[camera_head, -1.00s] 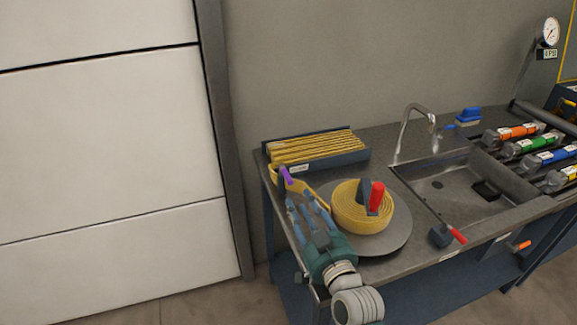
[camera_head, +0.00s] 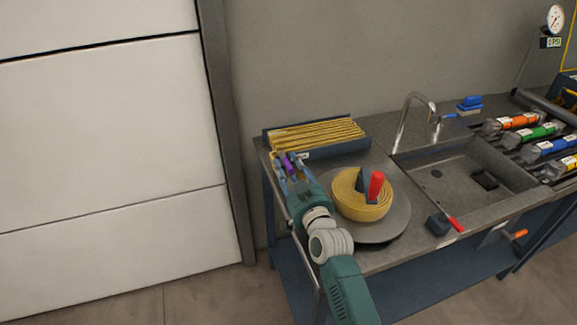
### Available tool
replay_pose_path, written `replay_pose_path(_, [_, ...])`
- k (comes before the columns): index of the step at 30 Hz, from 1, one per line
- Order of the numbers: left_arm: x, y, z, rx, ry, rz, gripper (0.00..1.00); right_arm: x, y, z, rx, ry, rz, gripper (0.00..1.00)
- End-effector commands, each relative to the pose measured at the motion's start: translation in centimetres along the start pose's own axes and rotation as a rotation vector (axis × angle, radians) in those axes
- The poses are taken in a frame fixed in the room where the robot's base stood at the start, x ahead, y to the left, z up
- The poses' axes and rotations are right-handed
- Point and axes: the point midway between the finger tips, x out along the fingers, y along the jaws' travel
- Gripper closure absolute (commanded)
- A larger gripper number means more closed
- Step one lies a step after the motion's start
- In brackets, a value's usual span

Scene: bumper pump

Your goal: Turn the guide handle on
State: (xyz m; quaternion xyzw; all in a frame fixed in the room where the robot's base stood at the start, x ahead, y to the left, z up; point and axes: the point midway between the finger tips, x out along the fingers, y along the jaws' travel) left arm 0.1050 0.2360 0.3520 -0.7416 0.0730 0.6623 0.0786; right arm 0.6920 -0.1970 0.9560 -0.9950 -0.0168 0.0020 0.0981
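My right gripper (camera_head: 289,168) is at the left end of the bench, just in front of the tray of folded yellow hose. Its fingers are around or beside a small purple piece (camera_head: 291,161); I cannot tell whether they press on it. A coil of yellow hose (camera_head: 350,201) lies on a round grey plate (camera_head: 397,213), with an upright red handle (camera_head: 376,186) on a dark block at its middle. A red-tipped lever (camera_head: 454,223) sits at the bench front by the sink. No label shows which is the guide handle. My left gripper is not in view.
The blue tray (camera_head: 336,148) of folded yellow hose stands at the back left. A sink (camera_head: 450,178) with a tall faucet (camera_head: 402,122) is right of the plate. Coloured cylinders (camera_head: 518,121) and a gauge (camera_head: 555,18) are at the far right.

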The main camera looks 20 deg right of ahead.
Motion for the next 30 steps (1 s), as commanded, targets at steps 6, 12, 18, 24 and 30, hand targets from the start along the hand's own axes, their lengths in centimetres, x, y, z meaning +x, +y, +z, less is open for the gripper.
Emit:
replay_pose_path(6, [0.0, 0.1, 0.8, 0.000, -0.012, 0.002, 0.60, 0.0, 0.0, 0.0, -0.001, 0.000, 0.000, 0.86])
replay_pose_path(12, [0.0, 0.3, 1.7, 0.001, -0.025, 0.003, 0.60, -0.1, 0.0, 0.0, 0.000, 0.000, 0.000, 1.00])
replay_pose_path(18, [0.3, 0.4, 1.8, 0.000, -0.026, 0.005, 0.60, 0.0, 0.3, 0.0, -0.006, 0.000, -0.018, 1.00])
replay_pose_path(24, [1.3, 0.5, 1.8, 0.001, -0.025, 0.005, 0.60, 0.1, 0.7, -0.2, -0.008, -0.009, -0.092, 1.00])
replay_pose_path(30, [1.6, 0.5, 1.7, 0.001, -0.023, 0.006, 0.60, 0.0, 0.7, -0.1, -0.002, -0.025, -0.130, 1.00])
